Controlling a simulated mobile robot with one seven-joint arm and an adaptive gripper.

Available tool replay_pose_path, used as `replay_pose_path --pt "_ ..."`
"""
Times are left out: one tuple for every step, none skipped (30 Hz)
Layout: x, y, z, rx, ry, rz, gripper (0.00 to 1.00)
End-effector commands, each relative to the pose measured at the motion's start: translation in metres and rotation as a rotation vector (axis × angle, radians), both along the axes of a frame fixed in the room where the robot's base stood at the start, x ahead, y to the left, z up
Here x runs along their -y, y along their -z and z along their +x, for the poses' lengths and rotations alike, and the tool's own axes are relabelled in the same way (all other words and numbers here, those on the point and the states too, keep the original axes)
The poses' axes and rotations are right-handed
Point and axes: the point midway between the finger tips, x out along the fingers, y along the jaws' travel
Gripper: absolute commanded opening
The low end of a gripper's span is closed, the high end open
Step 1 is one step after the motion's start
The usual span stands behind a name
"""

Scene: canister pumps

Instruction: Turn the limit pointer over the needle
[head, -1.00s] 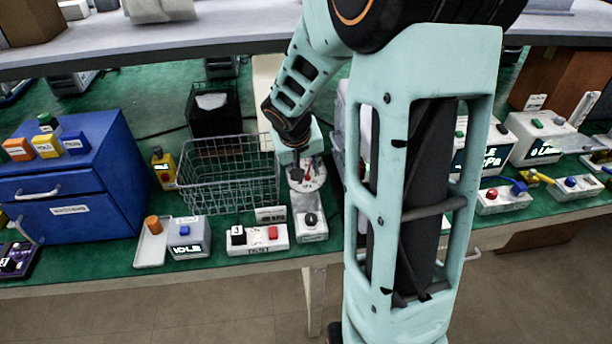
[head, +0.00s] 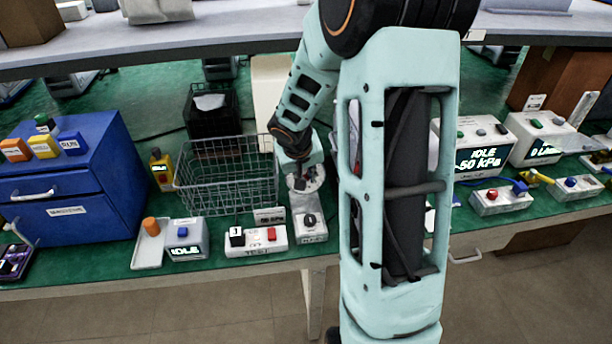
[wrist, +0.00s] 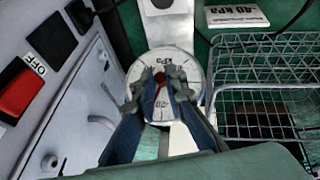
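The round gauge (wrist: 136,74) has a white dial with kPa markings; in the head view its dial (head: 294,184) is largely covered by my gripper (head: 296,168). In the wrist view my gripper (wrist: 162,86) is over the dial, its two dark blue fingers reaching in from below. A red pointer (wrist: 157,92) with a small dark red hub (wrist: 160,77) lies between the fingertips. The fingers are a little apart with the hub between them; whether they press on it I cannot tell. The fingers hide part of the dial, and I cannot make out a separate needle.
A wire basket (head: 180,188) stands left of the gauge, on the right in the wrist view (wrist: 222,105). A white housing with a red OFF switch (wrist: 22,92) is close on the other side. A small box with a black knob (head: 309,220) stands in front of the gauge.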

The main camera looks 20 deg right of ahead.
Motion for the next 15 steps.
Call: replay_pose_path --pt "0.0001 -0.0001 -0.0001 0.000 0.000 0.000 0.00" --pt "0.0001 -0.0001 0.0000 0.000 0.000 0.000 0.00" --pt "0.0001 -0.0002 0.0000 0.000 0.000 0.000 0.00" --pt "0.0001 -0.0002 0.0000 0.000 0.000 0.000 0.00" --pt "0.0000 -0.0001 0.0001 0.000 0.000 0.000 0.00" --pt "-0.0001 0.0000 0.0000 0.000 -0.001 -0.001 0.00" --pt "-0.0001 0.0002 0.0001 0.000 -0.001 -0.001 0.00" --pt "-0.0002 0.0005 0.0001 0.000 -0.002 -0.004 0.00" --pt "-0.0004 0.0009 0.0003 -0.001 -0.003 -0.006 0.00" --pt "-0.0006 0.0012 0.0004 -0.001 -0.005 -0.010 0.00" --pt "-0.0008 0.0016 0.0006 -0.002 -0.006 -0.014 0.00" --pt "-0.0011 0.0021 0.0009 -0.003 -0.010 -0.021 0.00" --pt "-0.0012 0.0026 0.0008 -0.005 -0.012 -0.028 0.00" --pt "-0.0014 0.0032 0.0010 -0.008 -0.016 -0.036 0.00" --pt "-0.0017 0.0041 0.0013 -0.010 -0.021 -0.048 0.00"
